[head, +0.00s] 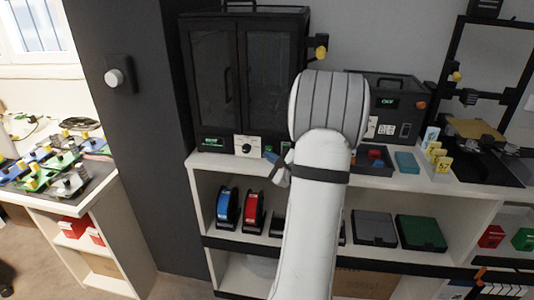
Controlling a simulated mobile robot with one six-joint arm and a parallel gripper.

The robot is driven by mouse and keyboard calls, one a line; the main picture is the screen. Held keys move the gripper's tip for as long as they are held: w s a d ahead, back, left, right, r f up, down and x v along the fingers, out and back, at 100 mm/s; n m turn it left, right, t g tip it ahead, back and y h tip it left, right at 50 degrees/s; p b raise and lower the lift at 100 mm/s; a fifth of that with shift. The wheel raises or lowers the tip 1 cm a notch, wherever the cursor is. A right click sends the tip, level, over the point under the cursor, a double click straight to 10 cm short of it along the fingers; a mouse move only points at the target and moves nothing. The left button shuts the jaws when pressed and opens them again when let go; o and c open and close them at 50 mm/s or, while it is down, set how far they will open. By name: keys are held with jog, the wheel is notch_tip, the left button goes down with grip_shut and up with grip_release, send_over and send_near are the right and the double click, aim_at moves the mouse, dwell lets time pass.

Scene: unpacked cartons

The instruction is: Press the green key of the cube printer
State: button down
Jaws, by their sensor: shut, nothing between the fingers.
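A tall black printer cabinet with two glass doors (243,80), which I take to be the cube printer, stands on the white shelf top. A small green-lit display (212,141) sits at its lower left. A white panel with a black dial (247,146) is right of it. A small blue-green spot (270,152) shows right of the panel; I cannot tell if it is the green key. My gripper (279,168) is shut and empty by the cabinet's lower right corner, partly hidden by my white arm. I cannot tell whether it touches anything.
A smaller black box with a lit display (388,101) stands right of my arm. An open-frame printer (478,130), yellow number tags (439,160) and a teal block (405,162) are further right. A dark pillar (130,130) stands left.

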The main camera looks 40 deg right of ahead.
jog(key=shift+w+d, duration=0.35)
jog(key=shift+d, duration=0.05)
dwell(0.9)
jog(key=shift+s+a+b, duration=0.1)
jog(key=shift+b, duration=0.25)
jog(key=shift+s+a+b, duration=0.4)
jog(key=shift+s+a, duration=0.1)
jog(key=shift+a, duration=0.1)
jog(key=s+a+b, duration=0.2)
jog(key=s+a, duration=0.1)
jog(key=shift+s+a, duration=0.1)
jog(key=shift+a, duration=0.3)
dwell(0.9)
